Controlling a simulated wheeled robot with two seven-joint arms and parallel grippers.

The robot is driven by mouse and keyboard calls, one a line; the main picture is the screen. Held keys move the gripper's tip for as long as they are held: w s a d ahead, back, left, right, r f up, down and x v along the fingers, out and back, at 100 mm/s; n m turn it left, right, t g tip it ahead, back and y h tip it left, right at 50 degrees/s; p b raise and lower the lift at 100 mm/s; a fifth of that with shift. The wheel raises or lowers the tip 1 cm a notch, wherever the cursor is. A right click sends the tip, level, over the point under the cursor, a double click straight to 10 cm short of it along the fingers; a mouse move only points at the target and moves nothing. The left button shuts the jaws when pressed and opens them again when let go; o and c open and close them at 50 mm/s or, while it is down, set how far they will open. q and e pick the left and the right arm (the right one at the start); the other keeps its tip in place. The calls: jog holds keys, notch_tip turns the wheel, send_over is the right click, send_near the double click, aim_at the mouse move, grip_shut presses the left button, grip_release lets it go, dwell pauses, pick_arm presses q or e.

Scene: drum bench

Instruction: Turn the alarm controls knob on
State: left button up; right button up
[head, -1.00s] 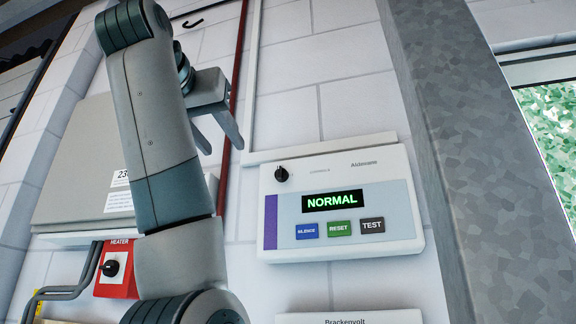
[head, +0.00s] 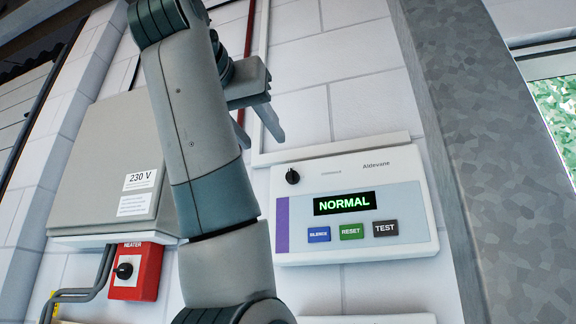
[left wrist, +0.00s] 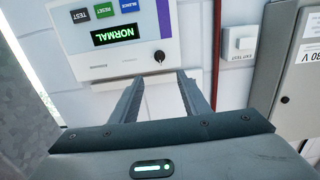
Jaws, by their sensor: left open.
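The alarm panel (head: 400,205) is a white wall box with a green NORMAL display and SILENCE, RESET and TEST buttons. Its small black controls knob (head: 292,176) is at the panel's upper left. My left gripper (head: 262,142) is open and empty, above and to the left of the knob, apart from it. In the left wrist view the panel (left wrist: 83,52) appears upside down. The knob (left wrist: 159,56) lies beyond and between the two open fingertips (left wrist: 160,80). My right gripper is not in view.
A red heater switch (head: 138,270) with a black knob and a grey 230 V cabinet (head: 105,165) are on the wall at left. A grey metal post (head: 470,130) stands right of the panel. A white switch box (left wrist: 239,41) shows in the left wrist view.

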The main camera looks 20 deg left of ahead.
pick_arm(q)
jog(key=p, duration=0.7)
send_near(290, 173)
jog(key=w+p, duration=0.2)
jog(key=w, duration=0.2)
jog(key=w+p, duration=0.2)
jog(key=w, duration=0.2)
jog(key=shift+d+r, duration=0.1)
jog(key=shift+r, duration=0.1)
jog(key=shift+w+f+p, duration=0.1)
jog(key=shift+w+p, duration=0.3)
jog(key=shift+w, duration=0.1)
jog(key=c, duration=1)
